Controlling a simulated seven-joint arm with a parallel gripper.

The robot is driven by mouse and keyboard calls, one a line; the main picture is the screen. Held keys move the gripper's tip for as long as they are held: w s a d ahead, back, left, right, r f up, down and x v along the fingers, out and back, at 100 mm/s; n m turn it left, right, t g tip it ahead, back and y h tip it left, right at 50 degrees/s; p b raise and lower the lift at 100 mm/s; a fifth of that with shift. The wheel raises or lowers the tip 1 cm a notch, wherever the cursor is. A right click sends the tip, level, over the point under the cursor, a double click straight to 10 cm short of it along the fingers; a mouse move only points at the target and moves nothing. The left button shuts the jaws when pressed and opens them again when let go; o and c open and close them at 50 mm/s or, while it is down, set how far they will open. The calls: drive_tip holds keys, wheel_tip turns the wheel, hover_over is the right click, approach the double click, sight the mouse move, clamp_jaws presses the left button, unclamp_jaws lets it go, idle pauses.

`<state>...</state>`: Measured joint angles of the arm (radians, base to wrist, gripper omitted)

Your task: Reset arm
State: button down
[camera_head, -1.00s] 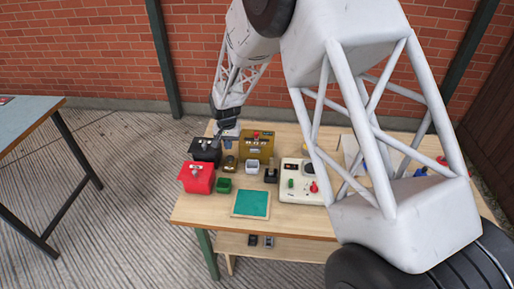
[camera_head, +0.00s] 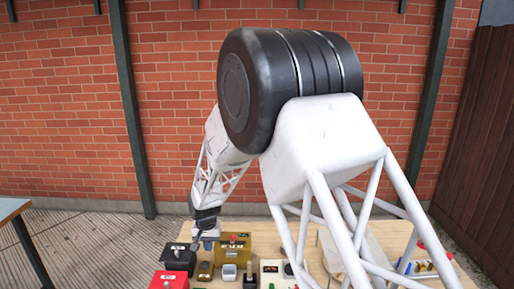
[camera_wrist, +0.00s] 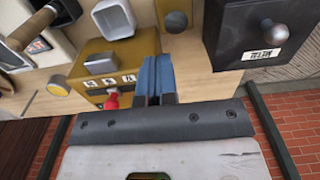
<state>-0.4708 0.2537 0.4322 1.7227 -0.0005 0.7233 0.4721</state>
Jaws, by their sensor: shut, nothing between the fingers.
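My gripper (camera_head: 208,243) is at the lower left in the head view, above the back of the wooden table (camera_head: 400,236), between a black box (camera_head: 178,259) and a gold box (camera_head: 235,241). In the wrist view my gripper's blue fingers (camera_wrist: 155,76) are shut together with nothing between them. The gold box, with a red knob, also shows there on the left (camera_wrist: 88,72). The black box, with a round knob and a white label, shows on the right (camera_wrist: 240,22). The fingers look apart from both boxes, though depth is hard to judge.
A red box (camera_head: 169,281), a small grey-white cup (camera_head: 229,272) and a black stick control (camera_head: 249,280) stand near the front. A white panel (camera_head: 270,268) is right of them, partly behind my arm. A brick wall (camera_head: 170,120) rises behind the table.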

drive_tip(key=s+d+r+t, duration=0.1)
drive_tip(key=s+d+r, duration=0.6)
drive_tip(key=d+r, duration=0.4)
drive_tip(key=s+d+r, duration=0.7)
drive_tip(key=d+r, duration=0.3)
drive_tip(key=d, duration=0.1)
drive_tip(key=s+d+r, duration=0.2)
drive_tip(key=s+d, duration=0.2)
drive_tip(key=s, duration=0.5)
drive_tip(key=s+d+r+t, duration=0.1)
drive_tip(key=s+d, duration=0.4)
drive_tip(key=s, duration=0.4)
drive_tip(key=s+d+r, duration=0.2)
drive_tip(key=s+d, duration=0.3)
drive_tip(key=s, duration=0.4)
drive_tip(key=shift+d+r, duration=0.15)
drive_tip(key=shift+r, duration=0.15)
